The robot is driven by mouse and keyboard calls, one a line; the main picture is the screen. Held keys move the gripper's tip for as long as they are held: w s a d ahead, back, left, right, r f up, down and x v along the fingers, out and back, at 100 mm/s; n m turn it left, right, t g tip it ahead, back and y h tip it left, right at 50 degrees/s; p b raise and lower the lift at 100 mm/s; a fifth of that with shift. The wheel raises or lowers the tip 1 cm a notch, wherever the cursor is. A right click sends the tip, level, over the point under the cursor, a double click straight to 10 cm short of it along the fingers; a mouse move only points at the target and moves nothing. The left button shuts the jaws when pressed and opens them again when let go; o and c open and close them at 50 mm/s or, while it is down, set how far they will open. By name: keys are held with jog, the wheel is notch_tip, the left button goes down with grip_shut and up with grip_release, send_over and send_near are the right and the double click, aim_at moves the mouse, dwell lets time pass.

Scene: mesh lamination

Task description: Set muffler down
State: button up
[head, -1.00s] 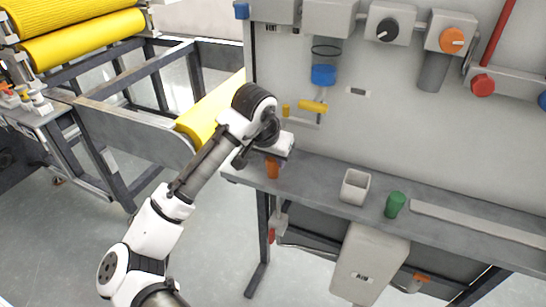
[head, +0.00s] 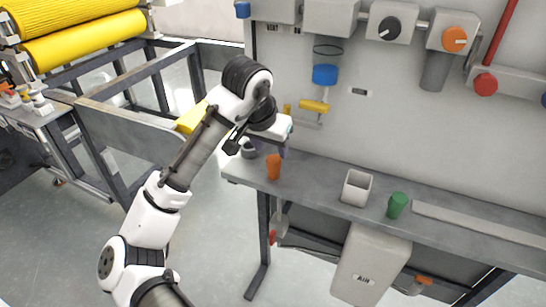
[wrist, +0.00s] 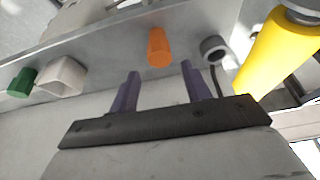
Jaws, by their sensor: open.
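An orange tapered cylinder, which I take to be the muffler, stands upright on the grey shelf near its left end in the head view (head: 273,167). The muffler also shows in the wrist view (wrist: 158,46), beyond and between the fingertips. My gripper (wrist: 160,72) is open, with nothing between its two purple fingers. In the head view my gripper (head: 283,150) is above the muffler and apart from it, partly hidden by my wrist. The grey shelf (head: 320,180) runs along the wall panel.
A dark grey ring-shaped piece (wrist: 213,48) sits beside the muffler. A light square cup (head: 356,188) and a green cylinder (head: 396,205) stand farther right on the shelf. A yellow roller (wrist: 280,50) is near the shelf's left end. A yellow-handled fitting (head: 314,106) projects from the panel.

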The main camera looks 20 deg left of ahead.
jog(key=v, duration=0.6)
